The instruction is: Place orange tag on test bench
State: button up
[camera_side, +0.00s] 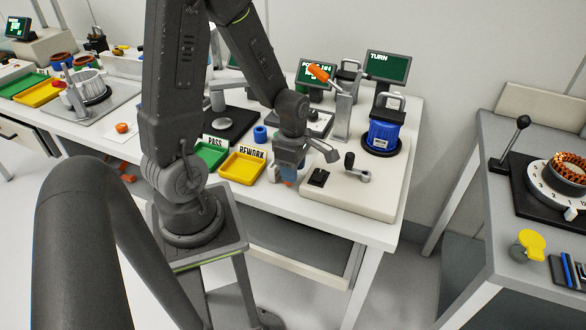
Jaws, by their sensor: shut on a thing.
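My gripper (287,176) points down over the front part of the middle table, between the yellow tray and the pale base plate. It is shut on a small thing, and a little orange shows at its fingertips. This fits the orange tag (288,184), but most of it is hidden by the fingers. The pale base plate (330,205) carries a black switch, a crank, a blue stator housing (383,136) on a black disc and a grey post with an orange handle (318,73). Which part is the test bench is not marked clearly.
A green PASS tray (210,154) and a yellow REWORK tray (242,168) lie left of my gripper. A blue ring (260,133) stands behind them. Screens (387,67) stand at the back. A small orange object (122,128) lies on the table at left.

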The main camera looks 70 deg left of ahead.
jog(key=shift+f, duration=0.25)
jog(key=shift+f, duration=0.1)
jog(key=o, duration=1)
notch_tip(320, 180, up, 12)
jog(key=shift+s+d+r+m+t, duration=0.9)
jog(key=shift+d+r+m, duration=1.05)
jog(key=shift+m, duration=2.55)
jog(key=shift+s+d+r+m+t, duration=0.85)
jog(key=shift+d+r+m, duration=1.1)
jog(key=shift+m, duration=2.55)
jog(key=shift+s+d+r+m+t, duration=0.95)
jog(key=shift+d+m, duration=1.6)
jog(key=shift+m, duration=1.95)
